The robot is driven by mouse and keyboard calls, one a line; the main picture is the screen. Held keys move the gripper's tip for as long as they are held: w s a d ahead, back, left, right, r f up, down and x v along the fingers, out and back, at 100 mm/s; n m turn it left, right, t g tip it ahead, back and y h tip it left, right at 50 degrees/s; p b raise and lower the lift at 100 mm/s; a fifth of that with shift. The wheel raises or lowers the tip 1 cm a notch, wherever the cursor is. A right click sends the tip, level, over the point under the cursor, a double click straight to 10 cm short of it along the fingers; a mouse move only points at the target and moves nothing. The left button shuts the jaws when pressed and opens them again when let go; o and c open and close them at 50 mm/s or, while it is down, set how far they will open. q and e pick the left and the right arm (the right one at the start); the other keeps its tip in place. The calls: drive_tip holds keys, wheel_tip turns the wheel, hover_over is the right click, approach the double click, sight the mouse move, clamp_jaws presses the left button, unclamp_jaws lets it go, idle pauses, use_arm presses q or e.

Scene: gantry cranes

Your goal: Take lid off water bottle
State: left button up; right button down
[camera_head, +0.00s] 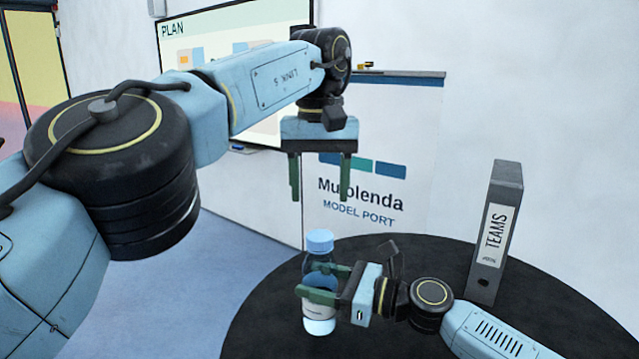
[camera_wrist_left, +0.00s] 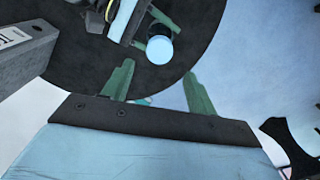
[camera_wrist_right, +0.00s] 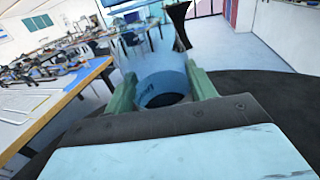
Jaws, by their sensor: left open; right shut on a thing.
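The clear water bottle (camera_head: 320,312) stands upright near the left edge of the round black table. Its blue lid (camera_head: 319,241) is on top, and the lid also shows from above in the left wrist view (camera_wrist_left: 159,49). My right gripper (camera_head: 318,282) is shut around the bottle's body from the right side; the bottle fills the space between its fingers in the right wrist view (camera_wrist_right: 163,90). My left gripper (camera_head: 319,190) is open and empty, pointing down, above the lid and apart from it.
A grey binder labelled TEAMS (camera_head: 495,235) stands upright on the black table (camera_head: 265,320), right of the bottle. A white Model Port counter (camera_head: 400,160) stands behind the table. A wall board (camera_head: 225,30) hangs behind my left arm.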

sight(320, 235)
use_arm(q)
drive_tip(key=m, duration=0.2)
drive_tip(key=shift+f+m, duration=0.1)
drive_tip(key=shift+m, duration=0.2)
drive_tip(key=shift+f, duration=3.9)
